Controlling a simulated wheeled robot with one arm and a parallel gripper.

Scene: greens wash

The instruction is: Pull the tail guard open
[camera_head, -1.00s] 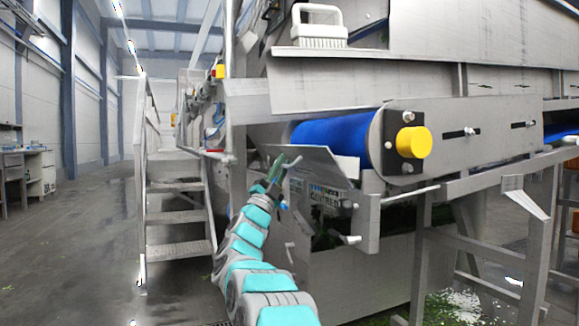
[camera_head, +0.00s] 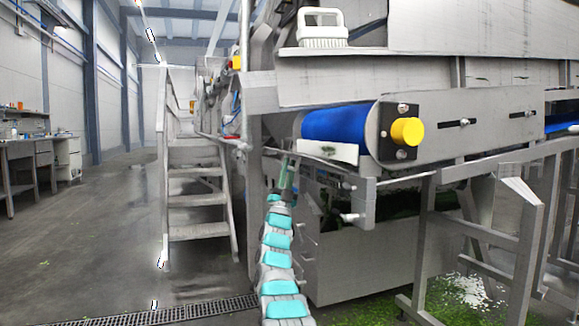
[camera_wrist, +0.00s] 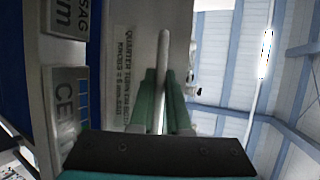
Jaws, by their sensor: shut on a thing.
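The tail guard (camera_head: 330,151) shows in the head view as a narrow pale panel just below the blue belt roller. Its exact angle is hard to tell. My gripper (camera_head: 289,162) is at the left end of the guard. In the wrist view my gripper's green fingers (camera_wrist: 163,85) are shut on a thin grey handle bar (camera_wrist: 162,48), which stands upright between them. A pale panel with a printed label (camera_wrist: 126,75) is close behind the bar. The contact is small and partly hidden by my arm in the head view.
The blue belt roller (camera_head: 338,123) and a yellow knob (camera_head: 407,131) are just above and right. Metal steps (camera_head: 198,185) stand at left, with open floor beyond. Frame legs (camera_head: 530,240) are at right. A white brush (camera_head: 321,28) rests on the ledge above.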

